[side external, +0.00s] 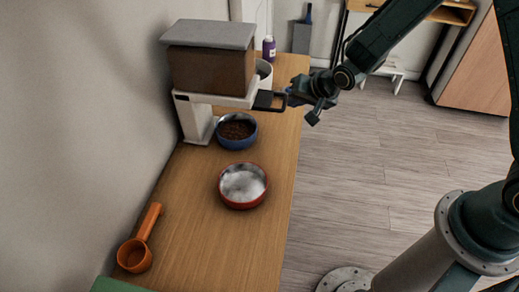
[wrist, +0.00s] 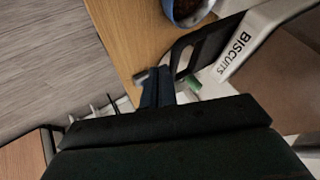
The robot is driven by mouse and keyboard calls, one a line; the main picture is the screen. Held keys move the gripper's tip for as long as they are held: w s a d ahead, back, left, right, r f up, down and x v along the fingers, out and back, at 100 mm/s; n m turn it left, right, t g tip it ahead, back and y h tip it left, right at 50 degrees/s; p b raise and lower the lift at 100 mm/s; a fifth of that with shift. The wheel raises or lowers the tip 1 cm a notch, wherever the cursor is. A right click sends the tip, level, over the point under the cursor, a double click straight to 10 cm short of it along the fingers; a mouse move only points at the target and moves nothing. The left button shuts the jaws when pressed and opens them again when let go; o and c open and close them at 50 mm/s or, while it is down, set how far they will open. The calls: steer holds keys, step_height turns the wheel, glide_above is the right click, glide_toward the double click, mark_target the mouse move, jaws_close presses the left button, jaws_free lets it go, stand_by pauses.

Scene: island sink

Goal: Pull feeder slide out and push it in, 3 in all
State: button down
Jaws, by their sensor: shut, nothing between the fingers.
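The feeder (side external: 210,68) is a brown hopper with a grey lid on a white stand, at the back of the counter. Its black slide (side external: 264,101) sticks out to the right of the white body with a loop handle. In the wrist view the slide (wrist: 208,44) shows beside the white "BISCUITS" front (wrist: 240,47). My gripper (side external: 288,93) is shut and empty at the outer end of the handle; its fingers (wrist: 157,84) show there in the wrist view too. I cannot tell whether they touch the handle. A blue bowl (side external: 237,143) with brown kibble stands below the feeder.
A red bowl (side external: 243,203), with no kibble seen in it, stands nearer on the wooden counter (side external: 205,240). An orange scoop (side external: 135,254) lies at the near left. A white container (side external: 265,74) and purple bottle (side external: 269,47) stand behind the slide. The floor right of the counter is open.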

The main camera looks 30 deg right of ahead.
steer(key=shift+w+a, duration=1.4)
steer(key=shift+a, duration=0.1)
steer(key=shift+s+d+f, duration=0.1)
steer(key=shift+s+d, duration=0.25)
steer(key=shift+d, duration=0.05)
steer(key=s+d, duration=0.2)
glide_toward(285, 103)
steer(key=shift+s+d, duration=1.1)
